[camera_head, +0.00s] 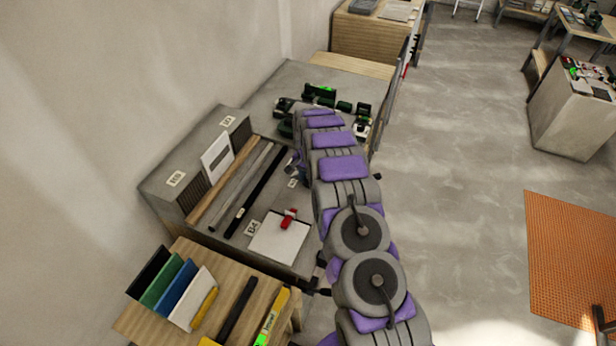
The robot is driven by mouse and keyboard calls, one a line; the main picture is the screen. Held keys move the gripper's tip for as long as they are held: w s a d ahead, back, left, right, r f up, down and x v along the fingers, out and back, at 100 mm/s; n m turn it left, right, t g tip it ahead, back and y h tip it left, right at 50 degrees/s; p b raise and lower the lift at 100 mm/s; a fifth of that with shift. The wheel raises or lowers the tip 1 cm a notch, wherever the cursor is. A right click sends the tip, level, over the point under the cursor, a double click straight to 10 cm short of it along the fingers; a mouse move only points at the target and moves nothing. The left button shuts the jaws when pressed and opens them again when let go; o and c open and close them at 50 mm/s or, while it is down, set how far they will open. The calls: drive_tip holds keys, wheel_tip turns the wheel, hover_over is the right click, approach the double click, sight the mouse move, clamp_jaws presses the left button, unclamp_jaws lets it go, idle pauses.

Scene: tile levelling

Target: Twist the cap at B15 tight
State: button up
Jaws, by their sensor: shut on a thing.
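My gripper (291,168) is small and partly hidden at the far end of my purple and grey arm, low over the grey bench. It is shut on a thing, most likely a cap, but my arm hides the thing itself. A small label (292,183) lies just below the gripper, too small to read. No label reading B15 can be made out. A red cap (289,217) stands on a white tile (278,240) beside a label that looks like B4 (253,228), apart from the gripper.
Long bars (260,190) lie left of my arm, by a grey block (160,183) with labels. Green and black tools (320,92) lie beyond it. A wooden table (190,250) with coloured folders stands in front.

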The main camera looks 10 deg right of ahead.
sight(307, 178)
drive_tip(key=m+p, duration=0.1)
drive_tip(key=m, duration=0.1)
drive_tip(key=m+p, duration=0.1)
drive_tip(key=m, duration=0.2)
drive_tip(key=shift+w+a+r+m, duration=0.1)
drive_tip(key=shift+w+r+m, duration=0.1)
drive_tip(key=shift+m, duration=0.1)
drive_tip(key=shift+w+m+p, duration=0.1)
drive_tip(key=shift+m+p, duration=0.8)
drive_tip(key=shift+m, duration=1.3)
drive_tip(key=shift+f, duration=0.1)
drive_tip(key=o, duration=1.1)
drive_tip(key=shift+f, duration=0.1)
drive_tip(key=shift+c, duration=0.2)
wheel_tip(307, 178, up, 17)
drive_tip(key=shift+a+r, duration=0.1)
drive_tip(key=shift+r, duration=0.1)
